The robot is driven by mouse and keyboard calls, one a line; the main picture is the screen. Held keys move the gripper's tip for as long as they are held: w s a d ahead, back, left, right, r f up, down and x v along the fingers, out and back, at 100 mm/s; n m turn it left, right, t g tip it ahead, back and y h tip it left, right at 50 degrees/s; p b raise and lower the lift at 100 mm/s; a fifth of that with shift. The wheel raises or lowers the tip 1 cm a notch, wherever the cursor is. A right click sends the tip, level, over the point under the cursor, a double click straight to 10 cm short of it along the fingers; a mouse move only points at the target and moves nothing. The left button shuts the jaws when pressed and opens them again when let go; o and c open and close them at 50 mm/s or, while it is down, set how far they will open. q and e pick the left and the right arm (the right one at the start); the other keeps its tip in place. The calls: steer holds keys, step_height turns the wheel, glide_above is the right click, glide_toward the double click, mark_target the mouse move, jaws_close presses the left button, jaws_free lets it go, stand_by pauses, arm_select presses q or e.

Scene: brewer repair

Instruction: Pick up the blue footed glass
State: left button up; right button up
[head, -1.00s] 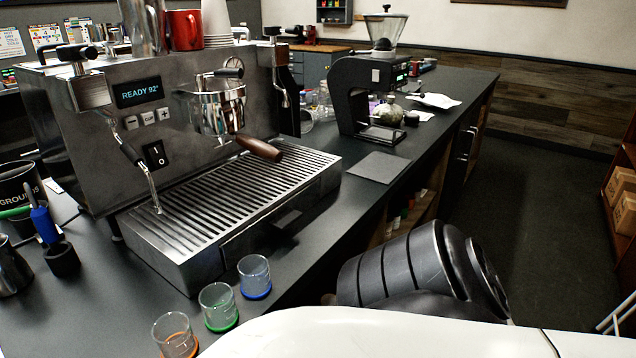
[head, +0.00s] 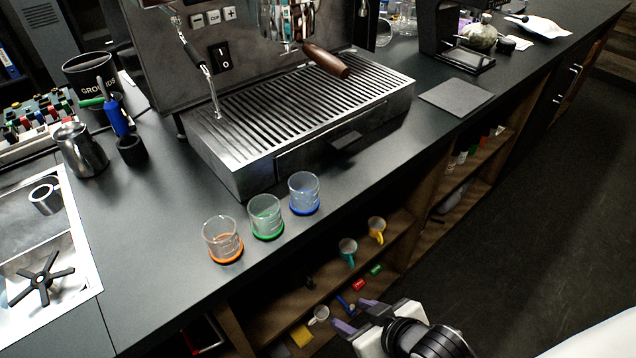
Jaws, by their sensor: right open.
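The blue footed glass (head: 304,194) stands upright on the dark counter, in front of the machine's drip tray. It is clear with a blue base and is the rightmost of three glasses in a row. The green footed glass (head: 266,217) stands to its left, and the orange footed glass (head: 222,240) is at the row's left end. My right gripper (head: 356,316) is at the bottom of the head view, open, with purple fingertips. It is below and to the right of the blue glass, off the counter's front edge and apart from it. My left gripper is not in view.
The espresso machine's drip tray (head: 300,120) stands close behind the glasses. Open shelves (head: 390,250) under the counter hold mugs and small items. A metal pitcher (head: 82,150) and a sink (head: 40,260) are at left. The counter right of the blue glass is clear.

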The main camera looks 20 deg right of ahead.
step_height(320, 180, up, 11)
steer(key=w+d+p, duration=0.1)
steer(key=w+p, duration=0.1)
steer(key=w, duration=0.1)
steer(key=n+t+y, duration=0.2)
steer(key=t, duration=0.3)
glide_toward(296, 181)
steer(key=w, duration=0.1)
steer(key=b+x, duration=0.4)
steer(key=b, duration=0.4)
steer(key=shift+w+b, duration=0.15)
steer(key=shift+b, duration=0.25)
steer(key=shift+w+b, duration=0.3)
steer(key=shift+w+a, duration=0.15)
steer(key=shift+w, duration=0.05)
steer(key=x, duration=0.5)
steer(key=shift+s+a+f, duration=0.2)
steer(key=shift+f, duration=0.15)
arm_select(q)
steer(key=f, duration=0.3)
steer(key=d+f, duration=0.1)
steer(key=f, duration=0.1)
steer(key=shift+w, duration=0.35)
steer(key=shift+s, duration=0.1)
arm_select(e)
steer(key=c, duration=0.8)
